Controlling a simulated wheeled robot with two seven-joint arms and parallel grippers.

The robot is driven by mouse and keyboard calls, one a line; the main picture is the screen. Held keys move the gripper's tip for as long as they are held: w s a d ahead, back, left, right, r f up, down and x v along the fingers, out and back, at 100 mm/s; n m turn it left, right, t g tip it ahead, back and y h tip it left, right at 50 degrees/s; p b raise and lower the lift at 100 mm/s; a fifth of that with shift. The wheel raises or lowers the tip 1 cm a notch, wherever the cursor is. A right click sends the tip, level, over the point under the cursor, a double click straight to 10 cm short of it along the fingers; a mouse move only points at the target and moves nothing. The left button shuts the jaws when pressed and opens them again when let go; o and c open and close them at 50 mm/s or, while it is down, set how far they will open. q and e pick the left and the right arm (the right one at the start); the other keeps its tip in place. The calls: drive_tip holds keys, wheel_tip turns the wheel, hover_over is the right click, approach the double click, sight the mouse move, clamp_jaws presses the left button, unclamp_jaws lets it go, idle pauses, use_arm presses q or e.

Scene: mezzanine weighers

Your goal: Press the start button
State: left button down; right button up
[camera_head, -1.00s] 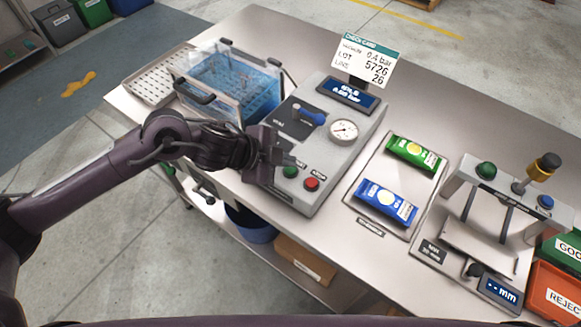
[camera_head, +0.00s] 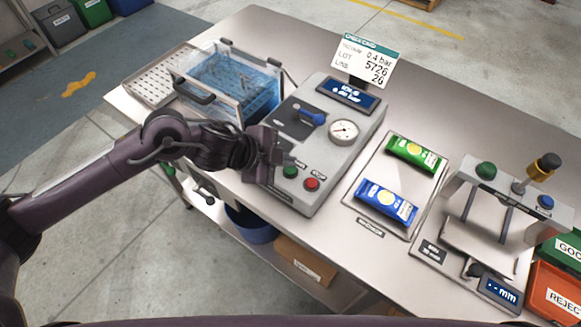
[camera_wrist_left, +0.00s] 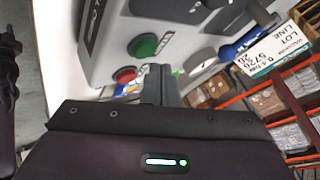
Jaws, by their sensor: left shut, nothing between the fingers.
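The control panel (camera_head: 310,185) is a grey sloped box on the steel table. Its green start button (camera_head: 290,171) sits near the front edge, left of the red stop button (camera_head: 312,184). My left gripper (camera_head: 285,160) is shut and empty, with its fingertips just above and behind the green button; whether they touch it I cannot tell. In the left wrist view the green button (camera_wrist_left: 143,45) and the red button (camera_wrist_left: 124,76) show to the left of the shut fingers (camera_wrist_left: 157,84). My right gripper is not in view.
A blue lever (camera_head: 312,118) and a gauge (camera_head: 343,131) are on the panel. A clear-lidded water tank (camera_head: 235,85) stands to the left. Green (camera_head: 415,154) and blue (camera_head: 385,203) packets lie on a tray to the right, before a measuring stand (camera_head: 500,200).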

sight(286, 171)
use_arm(q)
drive_tip(key=shift+f, duration=0.1)
idle(0.3)
drive_tip(key=shift+f, duration=0.35)
drive_tip(key=shift+f+b, duration=0.45)
idle(0.6)
drive_tip(key=shift+r+p, duration=0.85)
drive_tip(key=shift+r, duration=0.15)
wheel_tip(286, 171, up, 5)
drive_tip(key=p, duration=0.5)
